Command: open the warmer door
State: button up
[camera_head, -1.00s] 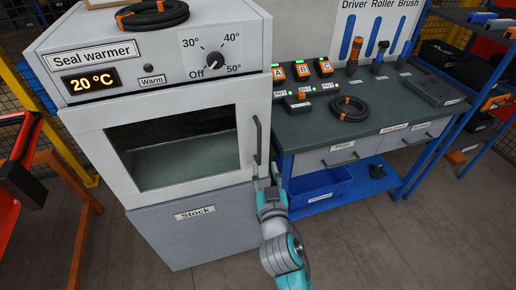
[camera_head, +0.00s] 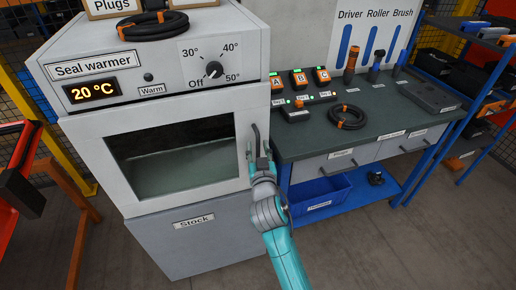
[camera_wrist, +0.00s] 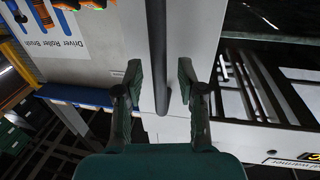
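The seal warmer (camera_head: 155,75) is a grey cabinet on the left. Its white-framed warmer door (camera_head: 130,200) has a dark window and looks shut. A dark vertical bar handle (camera_head: 257,137) is on the door's right side. My gripper (camera_head: 258,153) is at the lower part of the handle in the head view. In the wrist view my gripper (camera_wrist: 160,82) is open, with the handle (camera_wrist: 158,50) running between its two fingers. A gap shows on each side of the bar, so neither finger visibly touches it.
A workbench (camera_head: 400,125) with a cable coil (camera_head: 348,116) and labelled boxes stands right of the warmer. A blue bin (camera_head: 320,198) is on its lower shelf. A red-orange frame (camera_head: 20,165) stands at the far left. The floor in front of the warmer is open.

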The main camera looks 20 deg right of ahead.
jog(key=shift+w, duration=0.2)
grip_shut()
jog(key=shift+s, duration=0.15)
